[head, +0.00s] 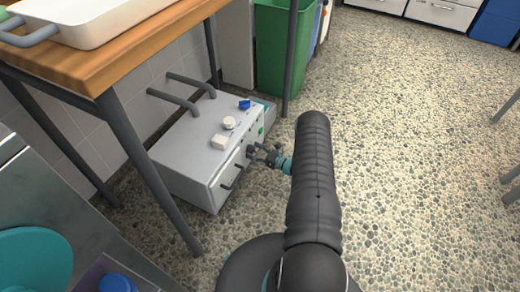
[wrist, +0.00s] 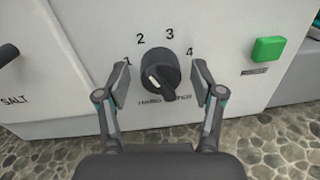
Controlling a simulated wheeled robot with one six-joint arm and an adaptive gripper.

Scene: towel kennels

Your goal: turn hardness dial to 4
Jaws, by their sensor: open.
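The hardness dial (wrist: 158,72) is a round black knob on the front of a white box-shaped unit (head: 205,150). The numbers 1, 2, 3 and 4 stand in an arc above it, with 1 at left and 4 at right. A pale mark on the knob's face points to the lower left and upper left along one line; which end is the pointer I cannot tell. The label under the dial is partly hidden. My gripper (wrist: 160,88) is open, with one finger on each side of the knob. The head view shows my gripper (head: 264,152) at the unit's front.
A green button (wrist: 268,50) is right of the dial, and a dark handle by the word SALT is at left. A wooden table (head: 110,75) with metal legs stands over the unit. A green bin (head: 278,50) is behind.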

